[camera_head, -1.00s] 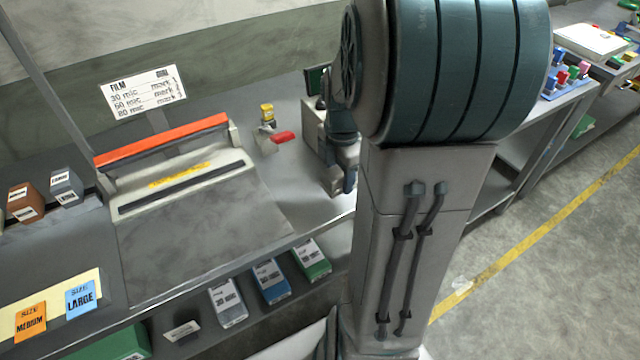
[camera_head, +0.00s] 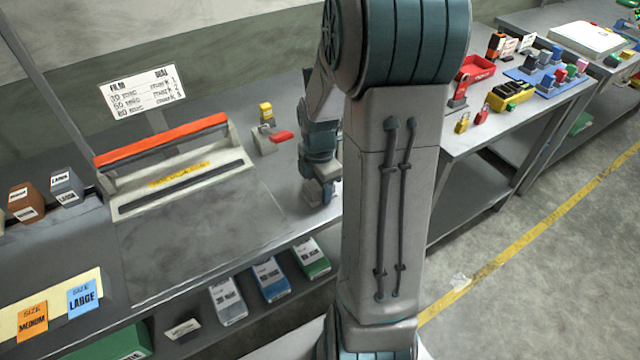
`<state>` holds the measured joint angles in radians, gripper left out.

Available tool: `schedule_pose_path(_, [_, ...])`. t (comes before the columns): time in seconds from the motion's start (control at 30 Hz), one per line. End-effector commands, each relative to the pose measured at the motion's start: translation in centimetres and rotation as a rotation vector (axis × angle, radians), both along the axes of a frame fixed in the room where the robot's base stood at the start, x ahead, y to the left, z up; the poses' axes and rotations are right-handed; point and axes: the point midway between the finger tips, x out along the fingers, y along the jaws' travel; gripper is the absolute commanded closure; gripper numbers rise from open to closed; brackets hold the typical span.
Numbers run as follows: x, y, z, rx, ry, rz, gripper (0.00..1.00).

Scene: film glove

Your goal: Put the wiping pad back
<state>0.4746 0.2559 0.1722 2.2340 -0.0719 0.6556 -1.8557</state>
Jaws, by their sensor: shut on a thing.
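My gripper (camera_head: 322,192) points down over the right part of the bench, just left of my own arm column, which partly covers it. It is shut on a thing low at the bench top. Only a small grey bit of that thing shows under the fingers; I take it to be the wiping pad, but its shape is hidden. I cannot tell whether it touches the bench. The film sealer (camera_head: 180,178) with its orange-red bar stands to the left. A small stand with a yellow top and a red lever (camera_head: 268,135) sits between the sealer and my gripper.
A film and dial sign (camera_head: 142,92) stands behind the sealer. Film boxes (camera_head: 270,280) sit on the shelf below. Size cards (camera_head: 82,298) and small brown and grey boxes (camera_head: 65,186) are at left. Another table (camera_head: 470,132) at right holds a red bin and coloured items.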

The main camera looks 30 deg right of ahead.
Motion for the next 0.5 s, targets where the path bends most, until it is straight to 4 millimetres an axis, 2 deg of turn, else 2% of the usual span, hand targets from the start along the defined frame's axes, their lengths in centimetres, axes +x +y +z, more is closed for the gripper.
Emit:
schedule_pose_path(0.07, [-0.01,0.00,-0.37,0.000,0.000,0.000,0.72])
schedule_pose_path(0.1, [-0.01,0.00,-0.39,0.000,0.000,0.000,0.48])
schedule_pose_path(0.17, [-0.01,0.00,-0.30,0.000,0.000,0.000,0.31])
schedule_pose_path(0.2, [-0.01,0.00,-0.30,0.000,0.000,0.000,0.29])
schedule_pose_path(0.5, [-0.01,-0.01,-0.01,0.000,0.000,0.000,0.29])
